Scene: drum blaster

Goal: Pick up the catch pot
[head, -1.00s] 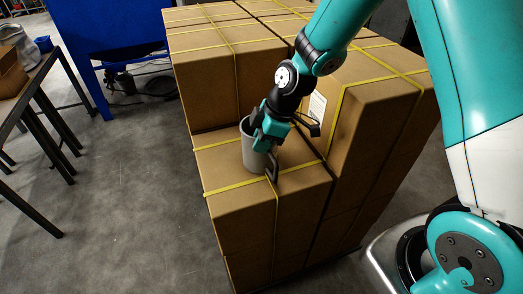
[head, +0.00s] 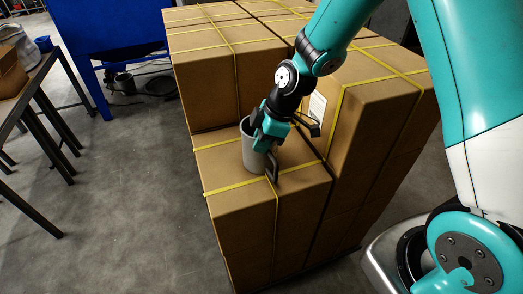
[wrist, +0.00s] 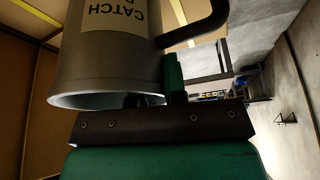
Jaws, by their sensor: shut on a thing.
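The catch pot (head: 253,157) is a grey cylinder with a dark handle. It stands upright on the lower front carton (head: 240,202) of the strapped stack, or just above it; I cannot tell which. My gripper (head: 266,136) reaches down to the pot's rim and is shut on the pot. In the wrist view the pot (wrist: 105,60) fills the upper left, with a label reading "CATCH" and its open mouth toward my gripper (wrist: 160,105). The dark handle is at the pot's right there. The finger inside the mouth is mostly hidden.
Taller cartons (head: 218,85) with yellow straps rise behind and to the right of the pot. A dark table (head: 30,85) stands at the left, and a blue cabinet (head: 105,35) is at the back. The grey floor (head: 120,190) between is open.

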